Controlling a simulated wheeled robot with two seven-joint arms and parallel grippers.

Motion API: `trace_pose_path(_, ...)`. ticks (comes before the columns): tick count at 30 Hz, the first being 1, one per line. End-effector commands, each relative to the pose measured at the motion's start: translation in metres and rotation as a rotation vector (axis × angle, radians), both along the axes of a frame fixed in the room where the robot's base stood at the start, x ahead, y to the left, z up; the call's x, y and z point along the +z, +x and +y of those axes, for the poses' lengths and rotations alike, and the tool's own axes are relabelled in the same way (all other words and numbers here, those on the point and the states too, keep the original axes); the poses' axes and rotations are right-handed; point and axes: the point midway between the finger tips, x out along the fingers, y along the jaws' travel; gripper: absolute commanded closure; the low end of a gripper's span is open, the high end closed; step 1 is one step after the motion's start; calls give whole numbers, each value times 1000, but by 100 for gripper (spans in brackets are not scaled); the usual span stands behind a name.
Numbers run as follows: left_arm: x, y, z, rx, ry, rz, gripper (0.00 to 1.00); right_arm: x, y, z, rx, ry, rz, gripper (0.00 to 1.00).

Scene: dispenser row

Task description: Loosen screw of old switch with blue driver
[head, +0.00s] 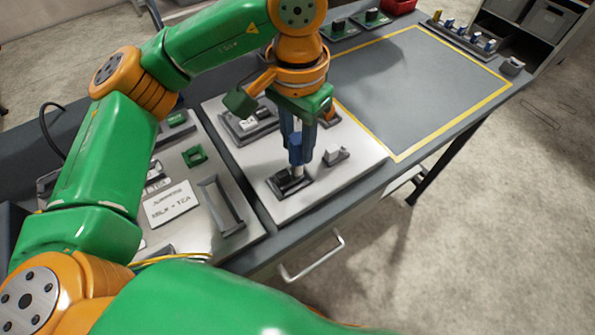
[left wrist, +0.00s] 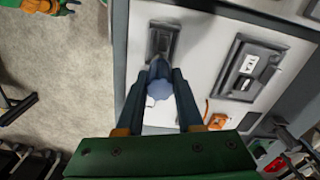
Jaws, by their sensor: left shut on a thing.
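My left gripper (head: 298,158) points down over the light panel (head: 345,183) and is shut on the blue driver (head: 295,150). The driver stands about upright, its pale lower end at the dark-framed switch (head: 290,186) near the panel's front edge. I take this to be the old switch. In the left wrist view the round blue end of the driver (left wrist: 160,90) sits between both fingers (left wrist: 162,100), with the switch (left wrist: 162,40) just beyond. The driver's tip and the screw are hidden, so I cannot tell whether they touch.
A small grey block (head: 336,156) stands right of the driver. A larger dark-framed unit (head: 248,124) and an orange part (head: 329,117) lie behind. A second panel with a label card (head: 172,204) is at left. The yellow-outlined mat (head: 425,85) is clear.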

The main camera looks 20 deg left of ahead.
Motion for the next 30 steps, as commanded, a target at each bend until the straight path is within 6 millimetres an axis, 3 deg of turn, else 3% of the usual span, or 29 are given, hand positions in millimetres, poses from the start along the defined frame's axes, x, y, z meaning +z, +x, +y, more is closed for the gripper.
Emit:
trace_pose_path(11, -7, 0, 0, 13, 0, 0, 100, -7, 0, 0, 0, 0, 0, 50)
trace_pose_path(18, -9, 0, 0, 472, 0, 1, 100, -16, 0, 1, 0, 2, -1, 50)
trace_pose_path(25, -8, 0, 0, 757, 0, 0, 100, -20, 0, 1, 0, 2, -1, 50)
trace_pose_path(30, -9, 0, 1, 1117, 1, 0, 100, -25, 0, 1, 0, 2, -1, 50)
